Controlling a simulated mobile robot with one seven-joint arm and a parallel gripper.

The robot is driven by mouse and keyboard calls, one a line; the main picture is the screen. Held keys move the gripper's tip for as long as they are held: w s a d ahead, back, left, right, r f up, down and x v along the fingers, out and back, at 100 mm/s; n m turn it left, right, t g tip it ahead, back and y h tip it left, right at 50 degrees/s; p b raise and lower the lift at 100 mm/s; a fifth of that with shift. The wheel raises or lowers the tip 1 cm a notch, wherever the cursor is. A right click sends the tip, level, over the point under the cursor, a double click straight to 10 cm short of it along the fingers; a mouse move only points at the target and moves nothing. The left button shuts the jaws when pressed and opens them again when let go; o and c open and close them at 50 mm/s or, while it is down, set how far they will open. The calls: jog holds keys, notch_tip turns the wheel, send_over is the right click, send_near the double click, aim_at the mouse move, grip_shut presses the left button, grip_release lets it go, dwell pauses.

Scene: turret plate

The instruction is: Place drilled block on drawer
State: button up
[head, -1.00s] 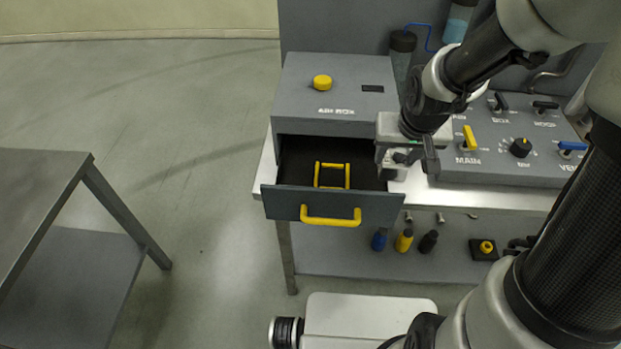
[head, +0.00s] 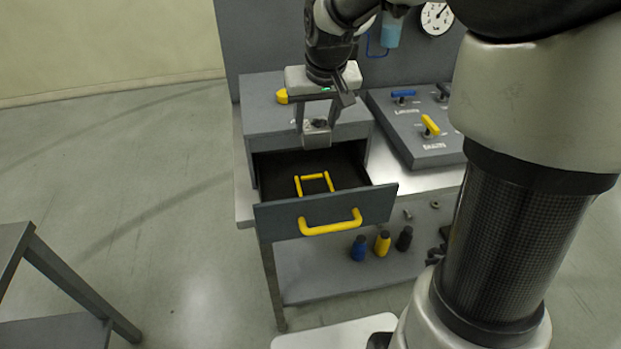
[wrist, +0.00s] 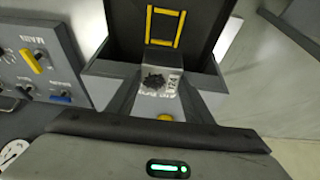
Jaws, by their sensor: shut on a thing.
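My gripper (head: 316,140) is shut on the drilled block (head: 317,127), a small grey block, and holds it in the air above the rear of the open drawer (head: 275,222). In the wrist view, the block (wrist: 160,68) sits between the two fingers, with a dark drilled patch on its face. The drawer is grey with a dark inside and a yellow front handle (head: 331,223). A yellow frame (head: 314,183) lies on the drawer floor. The block appears apart from the drawer and the frame.
The drawer's grey cabinet (head: 262,118) stands on a metal bench, with a yellow button (head: 282,96) on top, partly behind my gripper. A switch panel (head: 420,120) stands to the right. Several bottles (head: 382,243) stand on the shelf below. A grey table (head: 50,290) is at the left.

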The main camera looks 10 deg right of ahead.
notch_tip(320, 180, down, 15)
jog(key=shift+f+b, duration=0.15)
jog(key=shift+b, duration=0.75)
jog(key=shift+f, duration=0.15)
jog(key=o, duration=1.5)
jog(key=shift+r, duration=0.45)
jog(key=p+v, duration=0.1)
jog(key=v, duration=1)
jog(key=shift+s+r+p, duration=0.2)
jog(key=shift+p, duration=0.2)
